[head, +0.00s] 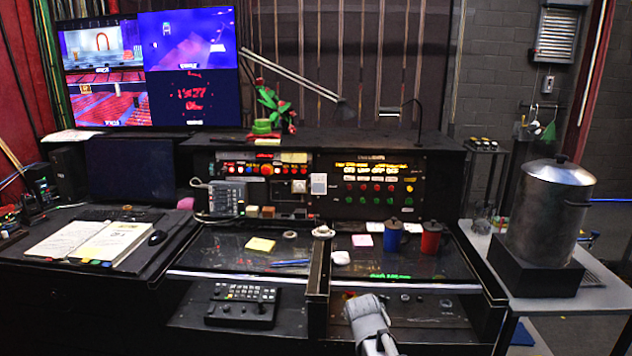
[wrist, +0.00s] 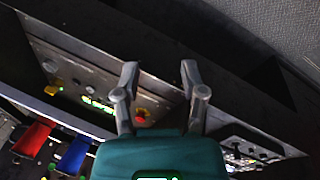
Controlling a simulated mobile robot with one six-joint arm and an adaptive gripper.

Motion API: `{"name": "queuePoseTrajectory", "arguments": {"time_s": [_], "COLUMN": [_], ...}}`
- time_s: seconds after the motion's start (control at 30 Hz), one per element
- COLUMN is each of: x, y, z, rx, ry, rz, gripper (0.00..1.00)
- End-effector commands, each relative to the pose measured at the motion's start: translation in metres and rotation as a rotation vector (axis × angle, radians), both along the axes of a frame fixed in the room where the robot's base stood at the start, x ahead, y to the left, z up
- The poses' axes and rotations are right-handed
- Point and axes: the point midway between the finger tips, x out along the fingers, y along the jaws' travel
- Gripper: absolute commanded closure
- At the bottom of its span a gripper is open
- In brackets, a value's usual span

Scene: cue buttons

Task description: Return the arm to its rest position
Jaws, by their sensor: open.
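My gripper (wrist: 160,80) is open and empty in the wrist view, with its two grey fingers apart and a teal body behind them. In the head view my pale grey arm end (head: 368,318) shows at the bottom, in front of the desk's right half; its fingertips are hard to make out there. A red button on a yellow base (wrist: 140,117) shows between the fingers in the wrist view, beyond them and apparently apart from them. How far off it is I cannot tell.
The console with its button panel (head: 372,186) stands ahead. A blue mug (head: 393,238) and a red mug (head: 431,240) stand on the desk's right side. A black control box (head: 242,306) is on the lower shelf at left. A large metal pot (head: 548,215) stands at right.

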Motion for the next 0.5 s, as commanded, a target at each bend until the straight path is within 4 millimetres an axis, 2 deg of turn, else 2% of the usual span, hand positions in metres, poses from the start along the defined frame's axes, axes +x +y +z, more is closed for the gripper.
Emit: {"name": "queuePoseTrajectory", "arguments": {"time_s": [0.03, 0.1, 0.3, 0.43, 0.5], "x": [-0.017, -0.032, -0.067, -0.087, -0.081], "y": [-0.007, -0.012, -0.02, -0.022, -0.02], "z": [-0.002, -0.004, -0.007, -0.007, -0.019], "rx": [0.04, 0.091, 0.203, 0.265, 0.26], "ry": [0.013, 0.031, 0.077, 0.106, 0.103], "rz": [-0.059, -0.134, -0.301, -0.396, -0.385], "gripper": [0.46, 0.46, 0.46, 0.46, 0.46]}}
